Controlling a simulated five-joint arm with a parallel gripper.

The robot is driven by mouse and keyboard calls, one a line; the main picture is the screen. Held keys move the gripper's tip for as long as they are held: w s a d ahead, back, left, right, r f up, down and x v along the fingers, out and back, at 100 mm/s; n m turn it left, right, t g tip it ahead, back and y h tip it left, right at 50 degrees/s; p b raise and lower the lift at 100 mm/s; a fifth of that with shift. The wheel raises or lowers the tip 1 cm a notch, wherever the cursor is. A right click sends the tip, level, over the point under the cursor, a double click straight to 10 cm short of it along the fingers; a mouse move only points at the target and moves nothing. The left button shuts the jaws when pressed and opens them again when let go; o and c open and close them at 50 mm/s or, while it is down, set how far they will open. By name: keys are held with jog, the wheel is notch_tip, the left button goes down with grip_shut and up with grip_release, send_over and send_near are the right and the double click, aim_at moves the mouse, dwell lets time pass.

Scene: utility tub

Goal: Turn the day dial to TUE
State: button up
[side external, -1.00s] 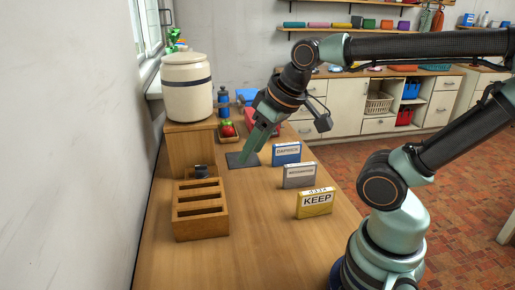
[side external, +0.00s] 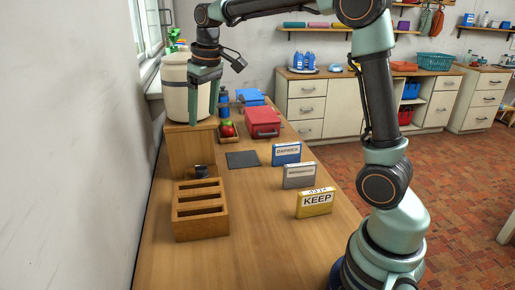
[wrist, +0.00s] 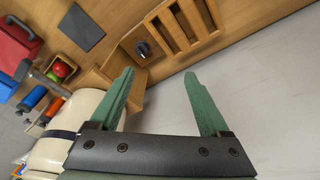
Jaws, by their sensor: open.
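The day dial (side external: 201,171) is a small dark knob in a wooden recess behind the slotted rack. It also shows in the wrist view (wrist: 143,48), beside the rack's slots. Its markings are too small to read, so I cannot tell which day it points to. My gripper (side external: 204,118) hangs pointing down in front of the cream crock, higher than the dial and apart from it. In the wrist view my gripper (wrist: 159,73) has its two green fingers wide apart with nothing between them.
The cream crock (side external: 176,90) stands on a wooden block close to my gripper. The slotted wooden rack (side external: 201,225) is in front of the dial. Blue, grey and yellow KEEP (side external: 315,206) boxes stand at right. A dark mat (side external: 243,159) lies mid-table. The front tabletop is clear.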

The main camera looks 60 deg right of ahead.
jog(key=g, duration=0.2)
send_over(201, 166)
notch_tip(201, 166, down, 9)
notch_tip(201, 166, down, 13)
jog(key=shift+w+r, duration=0.1)
grip_shut()
